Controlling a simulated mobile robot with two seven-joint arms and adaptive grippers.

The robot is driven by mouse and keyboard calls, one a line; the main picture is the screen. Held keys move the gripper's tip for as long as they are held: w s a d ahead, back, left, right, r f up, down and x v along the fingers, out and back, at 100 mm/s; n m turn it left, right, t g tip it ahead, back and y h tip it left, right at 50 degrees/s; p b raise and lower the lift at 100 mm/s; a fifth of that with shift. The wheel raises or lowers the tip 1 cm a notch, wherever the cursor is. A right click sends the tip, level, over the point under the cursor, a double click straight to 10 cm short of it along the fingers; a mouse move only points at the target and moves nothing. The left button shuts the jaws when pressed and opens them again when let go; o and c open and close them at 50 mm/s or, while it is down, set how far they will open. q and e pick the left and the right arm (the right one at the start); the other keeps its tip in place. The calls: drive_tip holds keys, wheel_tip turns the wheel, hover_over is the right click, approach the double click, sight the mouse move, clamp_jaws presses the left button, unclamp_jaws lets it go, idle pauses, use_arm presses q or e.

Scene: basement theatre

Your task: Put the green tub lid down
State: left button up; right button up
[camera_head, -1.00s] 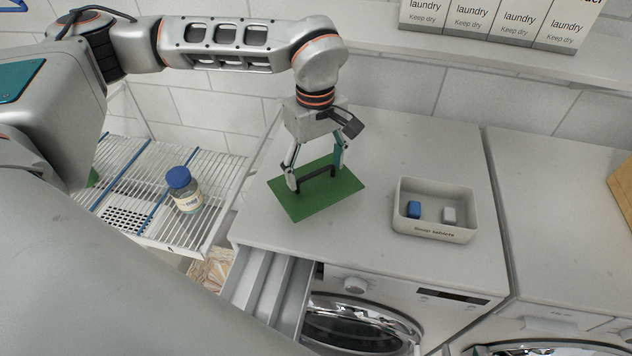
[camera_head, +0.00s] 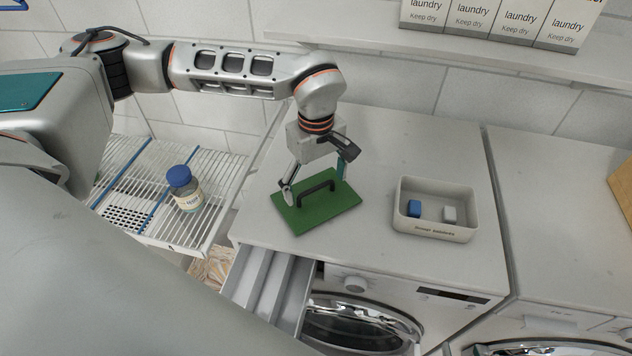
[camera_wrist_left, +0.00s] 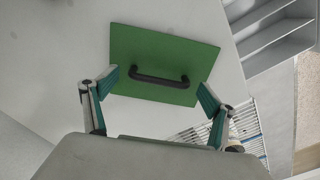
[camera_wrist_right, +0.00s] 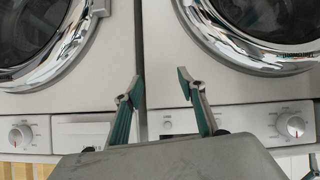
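The green tub lid (camera_head: 335,205) is a flat green rectangle with a black bar handle (camera_head: 316,190). It lies on the white top of the left washing machine (camera_head: 378,140). My left gripper (camera_head: 317,180) is just over the lid, its fingers spread wide to either side of the handle. In the left wrist view the lid (camera_wrist_left: 150,60) shows whole, and the open fingers of the left gripper (camera_wrist_left: 158,95) are clear of the handle (camera_wrist_left: 158,78). My right gripper (camera_wrist_right: 160,80) is open and empty, facing the washing machine fronts in the right wrist view.
A pale tray (camera_head: 433,232) with a blue and a white block stands right of the lid. A jar with a blue cap (camera_head: 185,190) stands on the wire rack (camera_head: 140,165) at left. A detergent drawer (camera_head: 268,290) is pulled out below. Cartons (camera_head: 490,22) fill the shelf above.

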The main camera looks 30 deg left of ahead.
sight(316, 187)
use_arm(q)
drive_tip(key=shift+r, duration=0.15)
wheel_tip(316, 187, up, 12)
idle(0.7)
idle(0.5)
